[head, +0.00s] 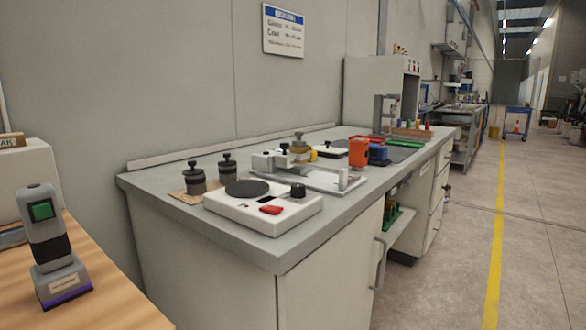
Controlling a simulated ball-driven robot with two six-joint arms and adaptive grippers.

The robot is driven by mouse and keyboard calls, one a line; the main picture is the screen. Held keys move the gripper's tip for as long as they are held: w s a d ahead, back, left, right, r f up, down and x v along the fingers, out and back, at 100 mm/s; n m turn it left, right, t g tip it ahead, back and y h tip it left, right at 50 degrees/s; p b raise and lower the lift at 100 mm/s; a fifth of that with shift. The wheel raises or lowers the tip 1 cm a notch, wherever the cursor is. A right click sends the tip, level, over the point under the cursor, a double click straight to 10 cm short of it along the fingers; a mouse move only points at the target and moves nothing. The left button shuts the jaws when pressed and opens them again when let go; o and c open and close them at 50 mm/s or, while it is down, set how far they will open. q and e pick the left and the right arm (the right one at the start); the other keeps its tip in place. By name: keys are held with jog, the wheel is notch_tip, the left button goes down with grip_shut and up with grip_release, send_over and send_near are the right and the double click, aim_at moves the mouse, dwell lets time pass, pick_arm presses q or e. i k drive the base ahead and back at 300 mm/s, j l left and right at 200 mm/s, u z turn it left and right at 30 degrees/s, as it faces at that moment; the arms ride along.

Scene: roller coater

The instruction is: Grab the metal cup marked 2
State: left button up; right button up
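I cannot make out a metal cup marked 2. Two dark grey cylindrical pots with black knobs on top stand on a brown sheet at the left end of the grey bench (262,246). One pot (195,181) is nearer, and the other (228,168) is just behind it to the right. No number is readable on either, and I cannot tell if they are cups. Several small items further back on the bench are too small to identify. Neither of my grippers is in view.
A white device (225,208) with a dark round plate and red switch sits at the bench's near edge. Behind it is a metal coater (325,180). An orange block (359,152) stands further right. A wooden table (110,305) holds a grey instrument (48,240).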

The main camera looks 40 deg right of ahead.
aim_at(228, 175)
jog(key=z, duration=0.8)
jog(key=u, duration=0.2)
